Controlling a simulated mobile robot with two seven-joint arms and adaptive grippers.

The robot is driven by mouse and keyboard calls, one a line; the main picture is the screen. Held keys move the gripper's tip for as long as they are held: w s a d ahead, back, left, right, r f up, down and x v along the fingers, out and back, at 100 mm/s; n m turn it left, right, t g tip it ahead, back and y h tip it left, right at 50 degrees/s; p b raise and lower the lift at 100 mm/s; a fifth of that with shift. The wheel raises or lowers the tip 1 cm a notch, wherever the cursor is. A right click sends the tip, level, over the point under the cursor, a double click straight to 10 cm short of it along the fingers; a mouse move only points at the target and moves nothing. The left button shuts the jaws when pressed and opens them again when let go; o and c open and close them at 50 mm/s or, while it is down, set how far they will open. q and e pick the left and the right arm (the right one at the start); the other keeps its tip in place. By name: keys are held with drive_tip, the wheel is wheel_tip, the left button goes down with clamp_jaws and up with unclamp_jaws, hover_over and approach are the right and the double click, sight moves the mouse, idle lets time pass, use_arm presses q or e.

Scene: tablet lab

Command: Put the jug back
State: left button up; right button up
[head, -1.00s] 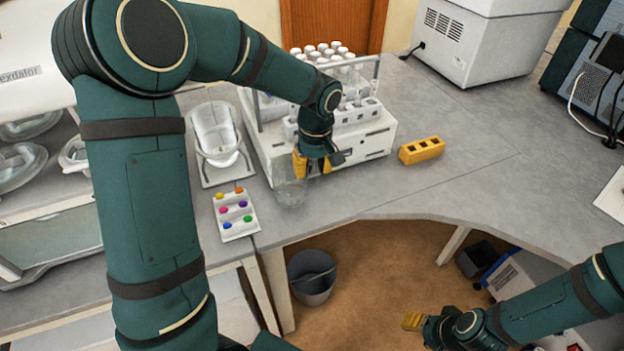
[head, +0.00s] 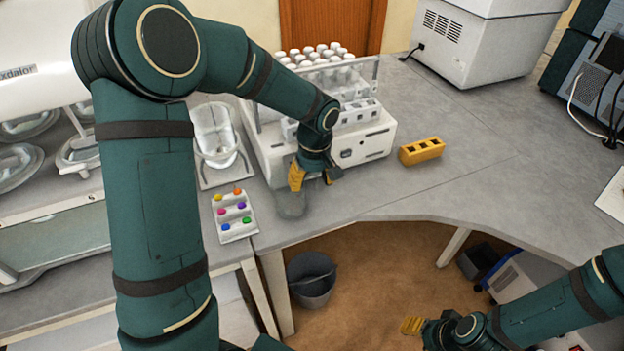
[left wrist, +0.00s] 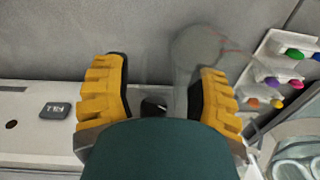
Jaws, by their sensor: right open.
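A clear glass vessel, which looks like the jug (head: 290,203), stands on the grey bench in front of the white tube machine. It is see-through and its outline is faint. My left gripper (head: 315,177) is right above and beside it, with its yellow fingers pointing down. In the left wrist view the fingers (left wrist: 160,100) are wide apart, and the jug (left wrist: 200,46) shows beyond and beside the right-hand finger. I cannot tell whether that finger touches it. My right gripper (head: 425,328) is low at the lower right, over the floor, away from the bench, open and empty.
A white tray with coloured pieces (head: 236,216) lies left of the jug. A white stand with a pale vessel (head: 216,135) is behind it. The tube machine (head: 375,140) is close behind my left gripper.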

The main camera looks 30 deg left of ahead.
use_arm(q)
drive_tip(key=shift+w+r, duration=0.1)
drive_tip(key=shift+r, duration=0.4)
wheel_tip(320, 180, up, 11)
drive_tip(key=p, duration=0.2)
drive_tip(key=shift+d+r, duration=0.15)
drive_tip(key=shift+d, duration=0.1)
